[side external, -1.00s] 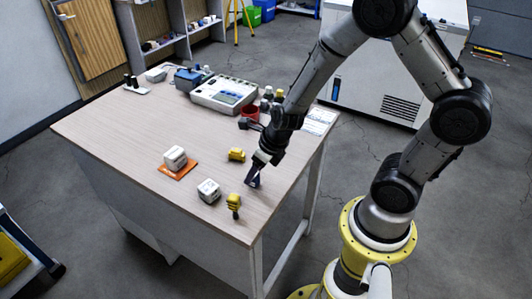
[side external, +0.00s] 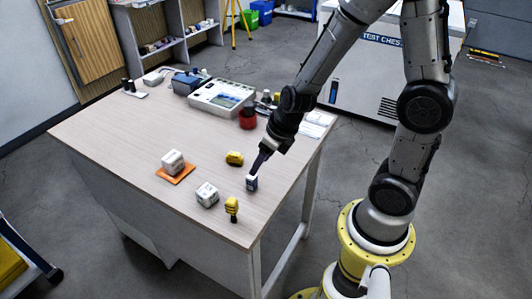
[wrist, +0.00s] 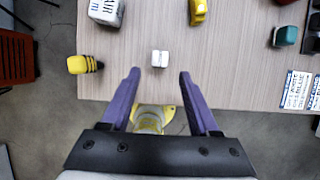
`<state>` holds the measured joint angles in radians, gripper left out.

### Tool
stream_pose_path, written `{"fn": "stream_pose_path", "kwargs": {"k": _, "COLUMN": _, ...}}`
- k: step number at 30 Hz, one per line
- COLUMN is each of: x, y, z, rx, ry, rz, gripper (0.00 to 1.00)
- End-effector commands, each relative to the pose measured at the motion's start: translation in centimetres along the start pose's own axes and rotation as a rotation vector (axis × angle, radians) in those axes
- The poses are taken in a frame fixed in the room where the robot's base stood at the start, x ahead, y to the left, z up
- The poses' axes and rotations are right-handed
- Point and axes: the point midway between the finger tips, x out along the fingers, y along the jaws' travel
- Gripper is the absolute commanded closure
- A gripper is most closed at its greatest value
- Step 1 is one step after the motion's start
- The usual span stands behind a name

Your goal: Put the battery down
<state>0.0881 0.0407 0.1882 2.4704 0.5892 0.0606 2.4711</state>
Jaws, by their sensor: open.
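The battery, a small white and dark blue block (side external: 252,183), stands on the table (side external: 130,145) near its right front edge. In the wrist view its pale top (wrist: 160,58) lies just beyond and between my fingertips. My gripper (side external: 259,163) is just above the battery, pointing down. In the wrist view my gripper (wrist: 159,73) has its two purple fingers spread apart, with nothing held between them.
A white cube (side external: 207,195), a yellow block (side external: 234,158) and a yellow-and-black piece (side external: 232,207) are close to the battery. Another white cube (side external: 173,161) sits on an orange mat (side external: 176,176). A red container (side external: 248,119) and an instrument (side external: 221,98) stand farther back.

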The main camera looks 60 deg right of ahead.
Motion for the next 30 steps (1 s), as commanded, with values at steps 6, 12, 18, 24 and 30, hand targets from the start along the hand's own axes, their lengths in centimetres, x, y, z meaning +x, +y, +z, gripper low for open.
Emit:
{"fn": "stream_pose_path", "kwargs": {"k": 6, "x": -1.6, "y": 0.2, "z": 0.1, "rx": -0.001, "ry": -0.005, "rz": 0.01, "gripper": 0.38}}
{"fn": "stream_pose_path", "kwargs": {"k": 12, "x": -2.7, "y": 0.1, "z": 0.0, "rx": 0.0, "ry": -0.002, "rz": 0.005, "gripper": 0.38}}
{"fn": "stream_pose_path", "kwargs": {"k": 18, "x": -3.3, "y": 0.0, "z": 0.0, "rx": -0.021, "ry": -0.002, "rz": 0.001, "gripper": 0.38}}
{"fn": "stream_pose_path", "kwargs": {"k": 24, "x": -5.5, "y": 0.6, "z": 0.1, "rx": -0.34, "ry": -0.021, "rz": 0.01, "gripper": 0.38}}
{"fn": "stream_pose_path", "kwargs": {"k": 30, "x": -9.1, "y": 1.5, "z": -0.3, "rx": -0.914, "ry": -0.051, "rz": 0.008, "gripper": 0.38}}
